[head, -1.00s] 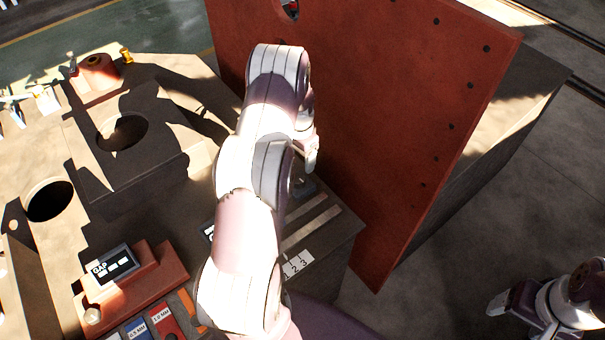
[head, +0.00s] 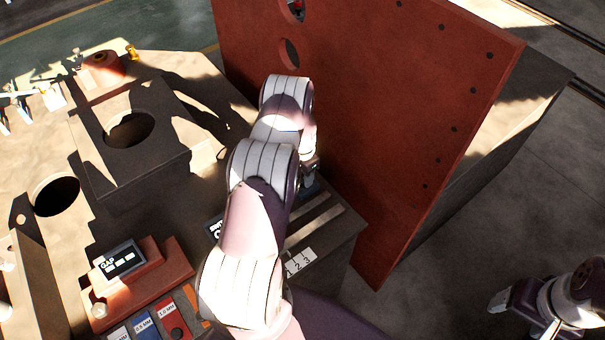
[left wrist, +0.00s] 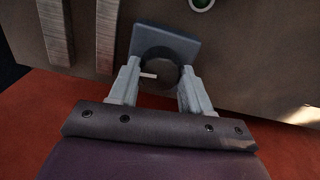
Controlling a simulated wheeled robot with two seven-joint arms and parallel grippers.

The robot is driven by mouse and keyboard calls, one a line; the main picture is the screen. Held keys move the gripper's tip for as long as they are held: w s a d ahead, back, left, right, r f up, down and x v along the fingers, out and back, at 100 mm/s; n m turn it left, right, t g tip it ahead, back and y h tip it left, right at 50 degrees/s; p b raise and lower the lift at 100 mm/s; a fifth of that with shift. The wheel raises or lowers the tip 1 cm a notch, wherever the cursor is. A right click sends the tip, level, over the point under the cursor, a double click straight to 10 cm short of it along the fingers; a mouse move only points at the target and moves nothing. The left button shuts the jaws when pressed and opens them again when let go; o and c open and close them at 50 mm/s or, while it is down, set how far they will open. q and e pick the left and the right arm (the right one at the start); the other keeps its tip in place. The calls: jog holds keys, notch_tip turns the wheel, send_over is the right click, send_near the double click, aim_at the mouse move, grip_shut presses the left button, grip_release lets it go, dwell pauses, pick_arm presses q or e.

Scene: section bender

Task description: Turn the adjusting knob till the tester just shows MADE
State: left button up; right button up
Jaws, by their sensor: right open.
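In the left wrist view a dark round knob (left wrist: 160,72) with a white pointer mark sits in front of a blue-grey block (left wrist: 170,42). The mark points left. My left gripper (left wrist: 160,84) has one finger on each side of the knob; I cannot tell whether they press on it. In the head view my left arm hides most of this gripper (head: 309,172) and the knob. A dark label or display (head: 214,229) shows partly beside the arm; its text is cut off. I cannot read MADE anywhere. My right gripper (head: 498,303) is open and empty at lower right.
A tall red plate (head: 370,120) stands close to the right of my left arm. A GAP display (head: 122,260) shows dashes on a red base. Marked gauge pieces (head: 145,325) lie in front of it. A round green part (left wrist: 201,3) shows at the wrist view's top edge.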

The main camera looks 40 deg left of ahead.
aim_at(303, 177)
pick_arm(q)
jog(key=shift+w+f+n+b, duration=0.1)
jog(key=shift+f+n+b, duration=0.4)
jog(key=shift+b, duration=0.7)
jog(key=shift+r+n, duration=0.3)
jog(key=shift+r, duration=0.25)
jog(key=o, duration=1.1)
jog(key=shift+c, duration=0.2)
notch_tip(303, 177, up, 13)
jog(key=b, duration=0.2)
jog(key=shift+f, duration=0.2)
